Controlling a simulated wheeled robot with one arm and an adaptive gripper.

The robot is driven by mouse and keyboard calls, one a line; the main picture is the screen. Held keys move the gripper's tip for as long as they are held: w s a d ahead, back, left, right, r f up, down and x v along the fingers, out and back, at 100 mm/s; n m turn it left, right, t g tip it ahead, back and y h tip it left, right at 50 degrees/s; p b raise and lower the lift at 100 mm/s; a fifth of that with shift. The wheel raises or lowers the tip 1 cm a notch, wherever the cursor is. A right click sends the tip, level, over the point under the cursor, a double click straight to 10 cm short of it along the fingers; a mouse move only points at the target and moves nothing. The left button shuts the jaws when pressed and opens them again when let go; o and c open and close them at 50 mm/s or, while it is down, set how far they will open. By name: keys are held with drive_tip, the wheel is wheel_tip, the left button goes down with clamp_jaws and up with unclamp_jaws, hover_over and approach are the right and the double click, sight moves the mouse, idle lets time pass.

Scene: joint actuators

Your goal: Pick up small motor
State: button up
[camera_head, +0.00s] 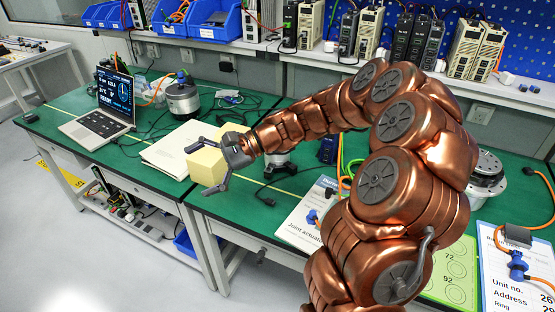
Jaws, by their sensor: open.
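My gripper (201,168) is open, with its fingers spread and pointing left. A silver cylindrical motor (183,99) stands upright beyond the laptop's right side. Another silver motor-like unit (487,183) sits at the right, partly hidden by my copper arm. A smaller silver and dark unit (279,163) stands just right of my gripper, partly hidden by my arm. I cannot tell which of these is the small motor.
A laptop (102,112) and a white folder (172,150) lie on the left bench. Printed sheets (307,220) with cables and blue connectors lie along the front and right. Blue bins (214,18) and grey modules stand on the shelf behind. Loose black cables cover the middle back.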

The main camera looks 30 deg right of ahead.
sight(278, 156)
drive_tip(key=w+d+f+m+t+b, duration=0.1)
drive_tip(key=w+d+f+m+t, duration=0.3)
drive_tip(key=d, duration=0.5)
drive_tip(key=w+d+f+m+t+b, duration=0.1)
drive_tip(key=w+d+f+m+t, duration=0.1)
drive_tip(key=w+d+m+t, duration=0.45)
drive_tip(key=d+f+m+t+h, duration=0.1)
drive_tip(key=d+f+m+h, duration=0.25)
drive_tip(key=d, duration=0.65)
drive_tip(key=d+f+m+t+h, duration=0.1)
drive_tip(key=d+f+m+h, duration=0.3)
drive_tip(key=d, duration=0.6)
drive_tip(key=shift+y, duration=0.55)
drive_tip(key=shift+a+f+x, duration=0.15)
drive_tip(key=shift+a+x, duration=0.05)
drive_tip(key=shift+x, duration=1.45)
drive_tip(key=shift+a+f+x, duration=0.15)
drive_tip(key=shift+a+x, duration=0.05)
drive_tip(key=shift+x, duration=1.45)
drive_tip(key=shift+s, duration=0.2)
drive_tip(key=c, duration=1.8)
drive_tip(key=shift+r, duration=0.1)
drive_tip(key=shift+c, duration=0.2)
drive_tip(key=shift+r, duration=0.15)
